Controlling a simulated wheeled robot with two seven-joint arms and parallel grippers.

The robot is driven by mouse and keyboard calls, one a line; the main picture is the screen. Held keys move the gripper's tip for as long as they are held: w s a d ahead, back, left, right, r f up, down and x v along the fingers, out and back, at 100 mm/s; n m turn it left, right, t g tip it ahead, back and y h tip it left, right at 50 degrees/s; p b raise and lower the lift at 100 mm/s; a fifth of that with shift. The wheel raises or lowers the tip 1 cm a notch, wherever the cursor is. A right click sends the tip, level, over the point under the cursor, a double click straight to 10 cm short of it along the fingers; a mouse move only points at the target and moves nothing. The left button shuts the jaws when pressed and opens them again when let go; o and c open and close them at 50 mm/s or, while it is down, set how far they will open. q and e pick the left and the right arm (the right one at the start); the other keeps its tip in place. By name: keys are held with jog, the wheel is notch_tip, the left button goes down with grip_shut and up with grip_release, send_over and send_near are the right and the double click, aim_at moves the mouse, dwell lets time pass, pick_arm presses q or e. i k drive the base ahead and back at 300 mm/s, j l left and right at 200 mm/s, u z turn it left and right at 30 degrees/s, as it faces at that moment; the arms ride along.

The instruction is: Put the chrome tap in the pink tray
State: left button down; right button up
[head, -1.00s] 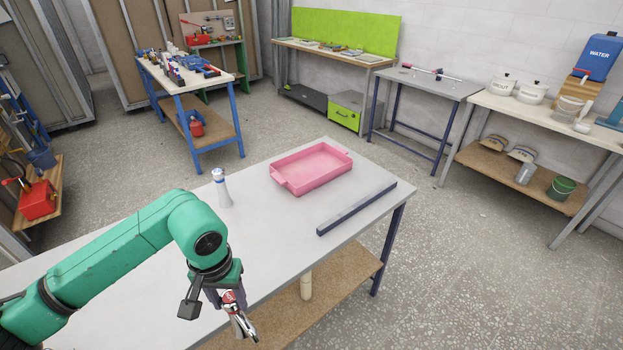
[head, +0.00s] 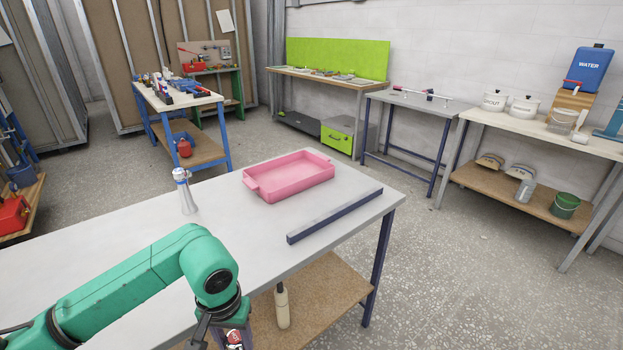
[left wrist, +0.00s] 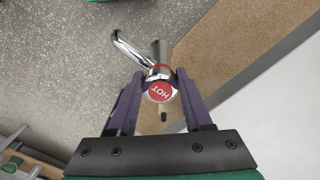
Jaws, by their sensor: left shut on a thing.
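The chrome tap (left wrist: 158,78) with a red cap marked HOT is between the fingers of my left gripper (left wrist: 153,85) in the left wrist view. The gripper is shut on it. In the head view the tap's red cap (head: 235,338) shows at the bottom edge, and the rest of it is cut off. The pink tray (head: 290,178) lies on the grey table, beyond and to the right of my left gripper, and looks empty. My right gripper is not in view.
A dark bar (head: 335,215) lies along the table's right side. A pale cylinder (head: 282,305) stands on the lower shelf. Other benches stand farther back.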

aim_at(306, 173)
jog(key=i+l+z, duration=0.1)
jog(key=l, duration=0.3)
jog(key=i+l+z, duration=0.1)
jog(key=l, duration=0.3)
jog(key=i+l+z, duration=0.1)
jog(key=l, duration=0.25)
jog(key=i+l+z, duration=0.1)
jog(key=l, duration=0.3)
jog(key=i, duration=0.1)
